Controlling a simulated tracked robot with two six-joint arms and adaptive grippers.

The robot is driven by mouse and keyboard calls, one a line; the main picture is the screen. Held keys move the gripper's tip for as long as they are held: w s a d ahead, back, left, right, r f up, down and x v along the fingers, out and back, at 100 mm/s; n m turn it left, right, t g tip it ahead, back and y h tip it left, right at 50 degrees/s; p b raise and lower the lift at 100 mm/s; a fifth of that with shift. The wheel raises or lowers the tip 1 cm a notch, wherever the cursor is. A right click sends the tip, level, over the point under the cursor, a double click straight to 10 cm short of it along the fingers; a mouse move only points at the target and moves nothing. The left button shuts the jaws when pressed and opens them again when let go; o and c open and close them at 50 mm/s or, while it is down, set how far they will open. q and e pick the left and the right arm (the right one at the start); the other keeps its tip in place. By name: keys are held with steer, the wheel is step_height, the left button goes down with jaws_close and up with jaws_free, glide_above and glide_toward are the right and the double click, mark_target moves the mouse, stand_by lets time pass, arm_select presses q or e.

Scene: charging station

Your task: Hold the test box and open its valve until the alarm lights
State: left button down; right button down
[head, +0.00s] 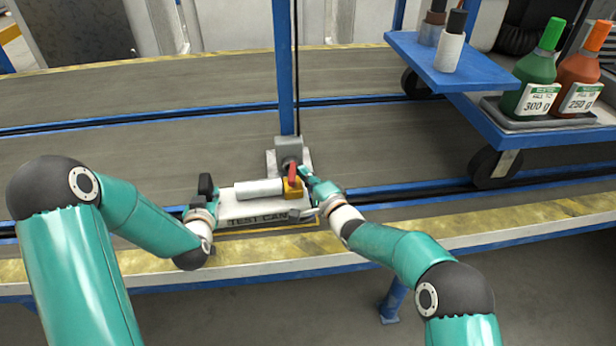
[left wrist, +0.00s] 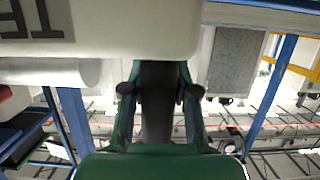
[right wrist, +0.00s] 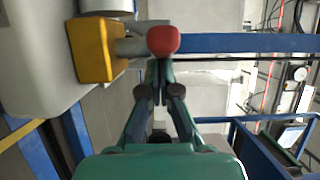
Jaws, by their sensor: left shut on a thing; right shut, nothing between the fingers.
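The white test box (head: 240,209), marked TEST CAN, sits near the front edge of the bench. A white cylinder (head: 258,189) and a yellow valve block (head: 293,187) with an upright red lever (head: 292,172) are on it. My left gripper (head: 206,198) is shut on the black handle (left wrist: 157,100) at the box's left end. My right gripper (head: 308,174) is shut and empty, just right of the lever. In the right wrist view its fingertips (right wrist: 160,82) are close to the red lever end (right wrist: 163,40); I cannot tell if they touch. No lit lamp is visible.
A grey device (head: 289,149) on a pale plate stands right behind the box, by a blue post (head: 285,70). A blue cart (head: 450,72) with green (head: 535,80) and orange (head: 580,75) bottles is at the right. The bench left of the box is clear.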

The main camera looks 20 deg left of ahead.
steer(key=shift+s, duration=0.1)
steer(key=s+d, duration=0.2)
steer(key=d, duration=1.1)
steer(key=shift+s, duration=0.15)
stand_by(0.7)
